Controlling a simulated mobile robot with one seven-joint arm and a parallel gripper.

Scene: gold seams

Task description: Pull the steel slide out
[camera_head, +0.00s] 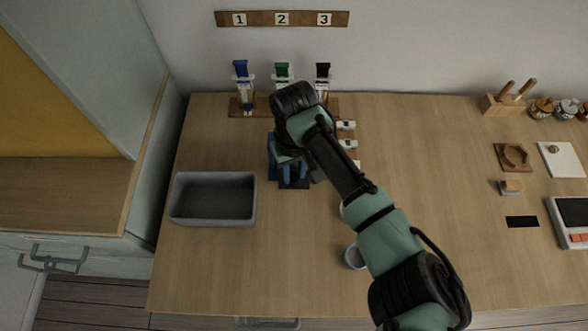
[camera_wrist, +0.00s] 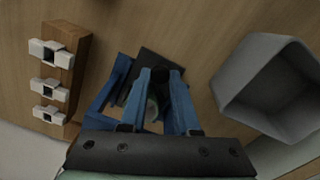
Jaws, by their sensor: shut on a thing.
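My gripper (camera_wrist: 160,78) has blue fingers and points down at a blue-and-black fixture (camera_wrist: 108,84) on the table. In the head view the fixture (camera_head: 293,184) is largely covered by my wrist. The fingers are shut on a small part at the fixture. A pale grey-green rounded surface (camera_wrist: 152,110) shows between the fingers, but I cannot tell what it belongs to. I cannot make out the steel slide clearly in either view. The fixture's dark flat block (camera_wrist: 150,64) shows just beyond the fingertips.
A grey bin (camera_head: 213,199) stands left of the fixture and also shows in the wrist view (camera_wrist: 265,85). A wooden strip with white clips (camera_wrist: 72,75) is close on the other side. Blue, green and black holders (camera_head: 283,75) stand behind. A grey cup (camera_head: 354,257) sits near my arm.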

